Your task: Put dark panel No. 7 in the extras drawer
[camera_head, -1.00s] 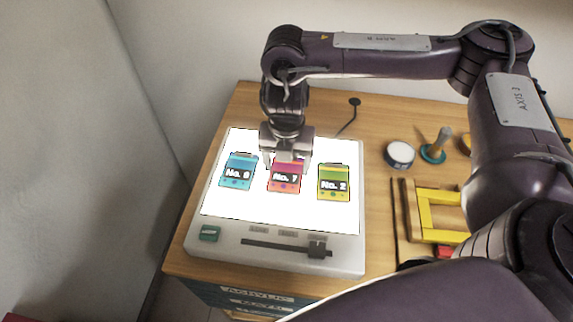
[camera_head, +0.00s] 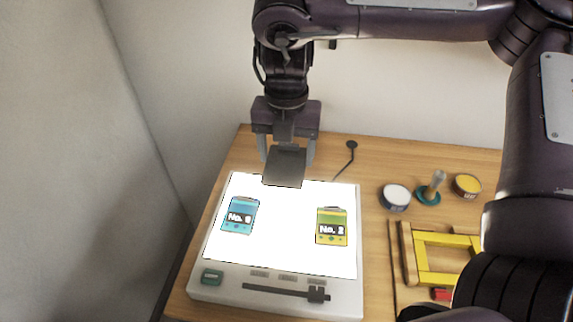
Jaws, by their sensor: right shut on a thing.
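A dark grey panel (camera_head: 284,170) hangs from my right gripper (camera_head: 286,150), which is shut on it. The panel is above the back edge of the lit light table (camera_head: 283,258), and its printed face does not show, so no number can be read. Two lit panels lie on the light table: a blue one (camera_head: 239,215) on the left, its number hard to read, and a yellow-green one marked No. 2 (camera_head: 331,227) on the right. The middle between them is bare. The extras drawer cannot be made out. My left gripper is not in view.
On the wooden table (camera_head: 375,165) to the right stand a white-topped tin (camera_head: 394,197), a teal-based wooden-handled tool (camera_head: 431,190), a yellow tin (camera_head: 466,186) and a yellow frame (camera_head: 445,240). A thin black stand (camera_head: 351,145) is behind. Walls close in left and back.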

